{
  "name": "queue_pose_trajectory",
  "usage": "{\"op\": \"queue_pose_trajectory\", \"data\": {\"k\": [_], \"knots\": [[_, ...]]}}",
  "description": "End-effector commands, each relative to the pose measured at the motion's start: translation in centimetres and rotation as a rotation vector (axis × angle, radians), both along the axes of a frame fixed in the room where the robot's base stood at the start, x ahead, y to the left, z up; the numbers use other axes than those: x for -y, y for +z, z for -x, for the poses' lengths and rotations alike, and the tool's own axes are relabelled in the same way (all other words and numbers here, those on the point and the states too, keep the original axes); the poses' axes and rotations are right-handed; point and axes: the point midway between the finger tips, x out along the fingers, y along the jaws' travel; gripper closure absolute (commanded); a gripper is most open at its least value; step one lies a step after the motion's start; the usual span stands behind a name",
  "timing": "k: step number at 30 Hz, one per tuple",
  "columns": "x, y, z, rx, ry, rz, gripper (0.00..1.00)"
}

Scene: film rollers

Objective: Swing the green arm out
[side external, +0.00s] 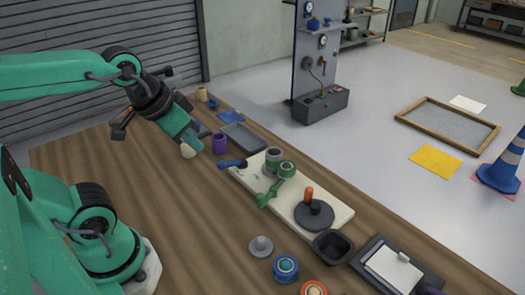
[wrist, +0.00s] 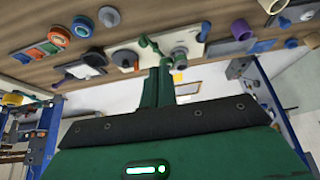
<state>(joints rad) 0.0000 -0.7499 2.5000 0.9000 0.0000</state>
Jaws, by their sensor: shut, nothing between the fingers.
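The green arm (side external: 271,193) is a short bar lying on a cream board (side external: 332,196), its outer end over the board's near edge. It runs up to a green-ringed roller (side external: 287,168) beside a grey roller (side external: 273,158). It appears small in the wrist view (wrist: 150,43). My gripper (side external: 188,150) is shut and empty, to the left of the board and apart from the green arm. Its fingers (wrist: 166,68) show together in the wrist view, overlapping part of the board area.
A black disc (side external: 313,214) with an orange handle stands on the board's right part. A black cup (side external: 333,247), a grey knob (side external: 261,246) and a blue roll (side external: 285,268) sit near it. A purple cup (side external: 220,144) and dark tray (side external: 246,138) are at left.

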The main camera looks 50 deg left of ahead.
Motion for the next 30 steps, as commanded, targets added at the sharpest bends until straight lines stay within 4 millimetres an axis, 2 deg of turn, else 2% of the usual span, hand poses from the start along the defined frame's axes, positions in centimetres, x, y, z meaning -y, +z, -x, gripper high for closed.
{"op": "queue_pose_trajectory", "data": {"k": [2,9,17,30], "knots": [[0.0,0.0,0.0,0.000,0.000,0.000,1.00],[0.1,-0.1,-0.3,-0.007,-0.032,-0.015,0.55],[0.6,-1.2,-2.1,-0.049,-0.241,-0.111,0.53],[2.3,-5.3,-6.9,-0.141,-0.855,-0.346,0.53]]}}
